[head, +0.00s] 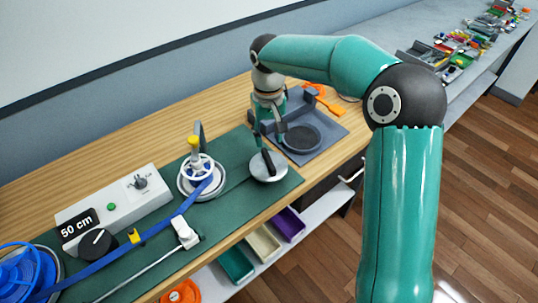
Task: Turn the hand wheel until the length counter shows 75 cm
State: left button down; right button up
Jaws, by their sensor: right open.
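The length counter (77,226) is a black display on a white box and reads 50 cm. A white spoked hand wheel (200,168) with a yellow knob stands on the green mat. A blue strap (150,229) runs from near it to a blue spool (25,272) at the lower left. To the right of the wheel, a round silver disc (263,176) carries a black bar handle. My right gripper (268,138) is open, pointing down close above this handle; I cannot tell whether it touches. It is apart from the spoked wheel. My left gripper is not in view.
A grey tray (335,141) with a dark round plate lies right of the gripper. A white control box (118,207) with a small dial and green button sits behind the strap. A metal rod with a white slider (186,232) lies in front. Coloured bins are below the bench.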

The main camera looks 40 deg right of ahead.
aim_at(268, 158)
notch_tip(268, 158, down, 8)
jog(key=shift+f+p, duration=0.15)
jog(key=shift+p, duration=0.15)
grip_shut()
